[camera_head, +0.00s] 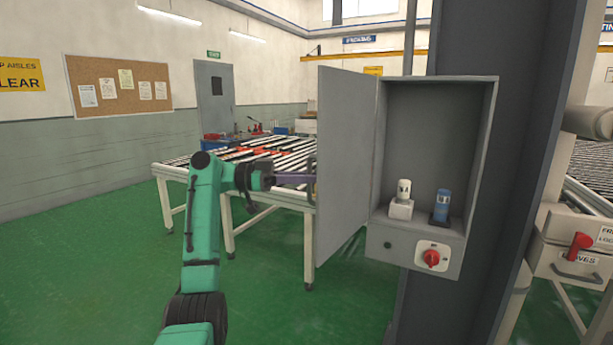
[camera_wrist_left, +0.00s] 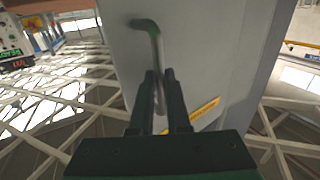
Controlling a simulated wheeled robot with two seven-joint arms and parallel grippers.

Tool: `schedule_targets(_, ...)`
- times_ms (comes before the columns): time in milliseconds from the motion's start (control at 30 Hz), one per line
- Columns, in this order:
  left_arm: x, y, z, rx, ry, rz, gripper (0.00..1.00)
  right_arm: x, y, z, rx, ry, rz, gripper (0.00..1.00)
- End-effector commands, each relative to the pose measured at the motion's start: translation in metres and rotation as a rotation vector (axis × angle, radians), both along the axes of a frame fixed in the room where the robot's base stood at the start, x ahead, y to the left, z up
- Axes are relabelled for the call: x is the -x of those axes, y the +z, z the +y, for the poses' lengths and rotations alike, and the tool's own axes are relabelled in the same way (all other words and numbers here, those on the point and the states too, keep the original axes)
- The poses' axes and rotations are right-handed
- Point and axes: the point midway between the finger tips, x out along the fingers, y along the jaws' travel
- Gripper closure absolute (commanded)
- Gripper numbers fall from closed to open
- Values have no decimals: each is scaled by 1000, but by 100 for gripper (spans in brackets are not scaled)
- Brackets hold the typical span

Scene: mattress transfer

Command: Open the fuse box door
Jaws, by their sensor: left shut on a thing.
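The grey fuse box (camera_head: 440,130) is mounted on a dark column, and its door (camera_head: 345,150) stands swung out to the left, so the inside is exposed. A white fuse (camera_head: 403,192) in a white holder and a blue fuse (camera_head: 441,205) stand inside. A red rotary switch (camera_head: 431,258) is on the lower panel. My left gripper (camera_head: 308,178) is at the door's outer face, its fingertips partly hidden by the door. In the left wrist view, my left gripper (camera_wrist_left: 162,76) is shut on the bent door handle (camera_wrist_left: 150,27). My right gripper is not in view.
A roller conveyor table (camera_head: 237,192) stands behind my left arm and the door. The dark column (camera_head: 520,150) bears the box. At the right is a machine with a red knob (camera_head: 580,243). Green floor (camera_head: 90,230) is open at the left.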

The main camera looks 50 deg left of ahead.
Motion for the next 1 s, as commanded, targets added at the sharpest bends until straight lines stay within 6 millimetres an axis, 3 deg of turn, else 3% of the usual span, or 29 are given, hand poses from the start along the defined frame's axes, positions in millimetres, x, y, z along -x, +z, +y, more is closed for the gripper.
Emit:
schedule_targets(333, 0, 0, 0, 1, -3, -1, 100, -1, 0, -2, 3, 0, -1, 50)
schedule_targets(400, 0, 0, 0, 1, -2, -1, 66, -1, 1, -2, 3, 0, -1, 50)
schedule_targets(433, 0, 0, 0, 1, -2, -1, 55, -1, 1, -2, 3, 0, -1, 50)
schedule_targets(767, 2, 0, 2, 0, -2, 0, 55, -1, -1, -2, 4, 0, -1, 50)
schedule_targets(1000, 30, -1, 31, 1, 1, -2, 55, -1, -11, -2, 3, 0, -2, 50)
